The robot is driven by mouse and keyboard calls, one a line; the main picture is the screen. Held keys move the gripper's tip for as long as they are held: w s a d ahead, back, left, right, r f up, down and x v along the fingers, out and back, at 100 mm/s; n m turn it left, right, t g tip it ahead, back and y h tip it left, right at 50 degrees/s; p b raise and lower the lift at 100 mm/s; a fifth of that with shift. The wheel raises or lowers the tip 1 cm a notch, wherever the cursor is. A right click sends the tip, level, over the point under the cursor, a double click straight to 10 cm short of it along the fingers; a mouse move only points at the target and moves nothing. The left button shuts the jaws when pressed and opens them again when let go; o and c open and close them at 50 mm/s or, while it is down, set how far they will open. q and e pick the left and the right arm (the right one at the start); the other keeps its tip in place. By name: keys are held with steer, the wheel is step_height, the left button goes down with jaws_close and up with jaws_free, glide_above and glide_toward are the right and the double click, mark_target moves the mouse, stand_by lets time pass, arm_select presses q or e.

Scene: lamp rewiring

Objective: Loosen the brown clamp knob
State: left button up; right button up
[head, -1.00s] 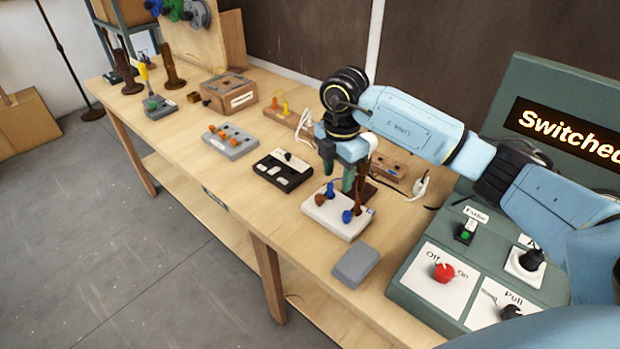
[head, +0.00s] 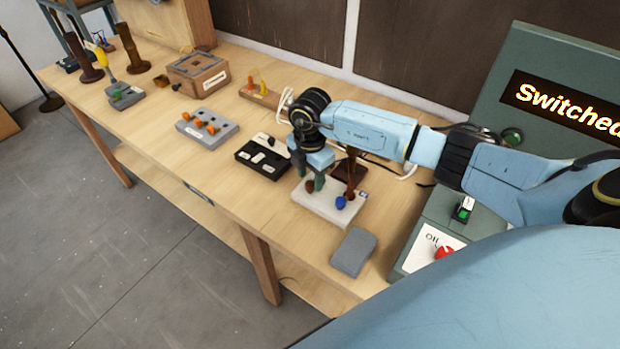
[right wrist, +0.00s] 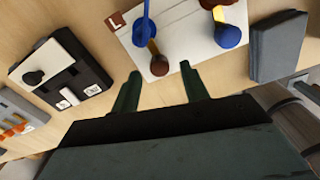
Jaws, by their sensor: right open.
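The brown clamp knob (head: 309,186) stands at the left front of a white block (head: 325,211) on the bench. In the right wrist view the brown knob (right wrist: 158,64) lies just beyond and between the fingertips of my right gripper (right wrist: 159,75). The fingers are open and do not appear to press on it. In the head view the right gripper (head: 314,184) reaches down over the block, partly hiding the knobs. A blue knob (head: 341,202) stands to the right, and a blue lever (right wrist: 144,30) shows behind the brown knob. My left gripper is out of view.
A black switch block (head: 262,157) is left of the white block. A grey block (head: 353,251) lies in front, near the bench edge. A green console (head: 436,215) with a red knob stands at the right. A dark brown post (head: 349,173) is close behind the gripper.

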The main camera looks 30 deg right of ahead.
steer(key=shift+f, duration=1)
jaws_close()
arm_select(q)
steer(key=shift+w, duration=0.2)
